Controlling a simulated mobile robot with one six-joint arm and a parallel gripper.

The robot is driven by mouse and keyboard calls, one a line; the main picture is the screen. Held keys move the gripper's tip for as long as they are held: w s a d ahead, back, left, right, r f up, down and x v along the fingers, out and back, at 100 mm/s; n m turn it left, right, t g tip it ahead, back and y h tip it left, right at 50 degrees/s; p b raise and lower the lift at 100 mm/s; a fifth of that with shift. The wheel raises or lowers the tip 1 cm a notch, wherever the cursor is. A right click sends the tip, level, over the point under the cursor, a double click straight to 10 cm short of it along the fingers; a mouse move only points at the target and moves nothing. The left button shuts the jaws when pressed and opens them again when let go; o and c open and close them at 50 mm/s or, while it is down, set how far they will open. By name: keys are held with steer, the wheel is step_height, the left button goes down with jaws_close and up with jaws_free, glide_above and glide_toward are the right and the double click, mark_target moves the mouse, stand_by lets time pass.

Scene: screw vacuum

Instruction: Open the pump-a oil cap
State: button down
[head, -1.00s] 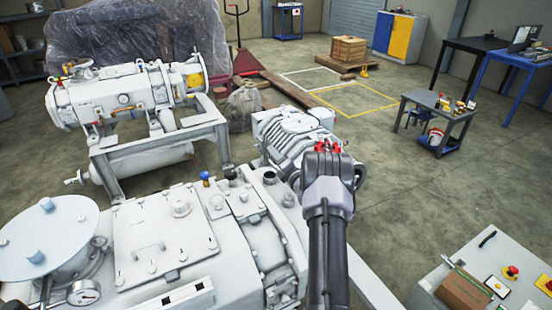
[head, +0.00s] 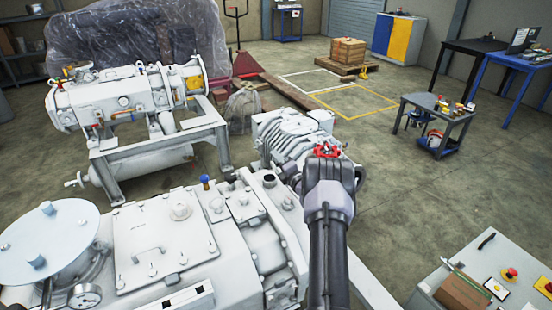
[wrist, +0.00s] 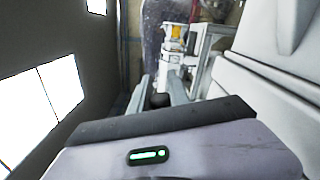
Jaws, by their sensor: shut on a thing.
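My gripper (wrist: 159,92) shows in the wrist view with its two grey fingers closed on a small round black cap (wrist: 160,101). In the head view my arm reaches forward over the right side of the near white pump (head: 152,235), and its end hides the fingers and the held cap. A short upright fitting with a dark top (head: 269,180) stands on the near pump, left of my arm. I cannot tell whether that top is an open port or a cap.
A blue ball-topped fitting (head: 206,182) stands on the near pump. A second white pump on a frame (head: 125,105) is behind left. A ribbed white unit (head: 290,135) lies just beyond my arm. A control box (head: 490,270) is at right. The floor between is clear.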

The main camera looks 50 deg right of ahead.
steer(key=shift+s+d+f+m, duration=0.15)
steer(key=shift+d+f+m, duration=0.2)
steer(key=shift+m, duration=0.6)
steer(key=shift+s+d+f+m, duration=0.1)
steer(key=shift+d+m, duration=0.3)
steer(key=shift+m, duration=0.55)
steer(key=c, duration=1.3)
jaws_free()
steer(key=p+v, duration=0.5)
steer(key=v, duration=1.2)
steer(key=shift+s, duration=0.2)
